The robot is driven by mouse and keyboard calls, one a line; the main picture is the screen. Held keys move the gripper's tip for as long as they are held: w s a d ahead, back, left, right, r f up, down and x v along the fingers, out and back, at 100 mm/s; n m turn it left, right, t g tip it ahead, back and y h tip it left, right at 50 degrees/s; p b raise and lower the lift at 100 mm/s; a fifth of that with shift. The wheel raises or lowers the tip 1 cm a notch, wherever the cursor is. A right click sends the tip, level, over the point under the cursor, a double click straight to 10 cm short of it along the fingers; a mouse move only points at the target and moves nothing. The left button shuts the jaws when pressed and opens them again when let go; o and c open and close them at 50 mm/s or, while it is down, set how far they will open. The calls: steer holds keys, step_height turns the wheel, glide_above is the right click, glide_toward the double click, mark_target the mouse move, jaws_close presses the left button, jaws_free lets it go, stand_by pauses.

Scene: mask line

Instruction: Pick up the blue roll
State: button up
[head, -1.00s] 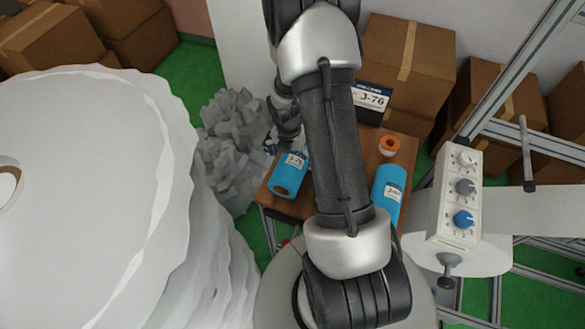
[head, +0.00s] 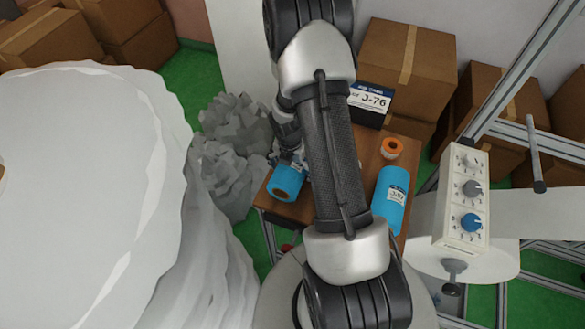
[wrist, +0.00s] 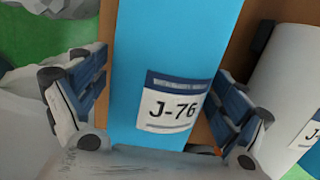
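A blue roll (head: 285,183) lies at the left front of the small brown table (head: 271,208). In the wrist view the blue roll (wrist: 165,50) fills the middle, and its white label reads J-76. My gripper (wrist: 160,105) is open, with one finger on each side of the roll. A thin gap shows on the left; I cannot tell whether the right finger touches. In the head view my gripper (head: 291,157) is at the roll's far end, partly hidden by my arm. A second blue roll (head: 389,203) lies at the table's right. A dark sign (head: 369,103) reads J-76.
A small orange roll (head: 391,148) is at the table's back right. A white control box (head: 462,205) with dials stands to the right. Large white rolls (head: 85,180) and a crumpled grey heap (head: 232,150) are on the left. Cardboard boxes (head: 405,65) stand behind the table.

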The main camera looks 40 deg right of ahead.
steer(key=c, duration=0.9)
steer(key=shift+c, duration=0.5)
steer(key=shift+r, duration=0.15)
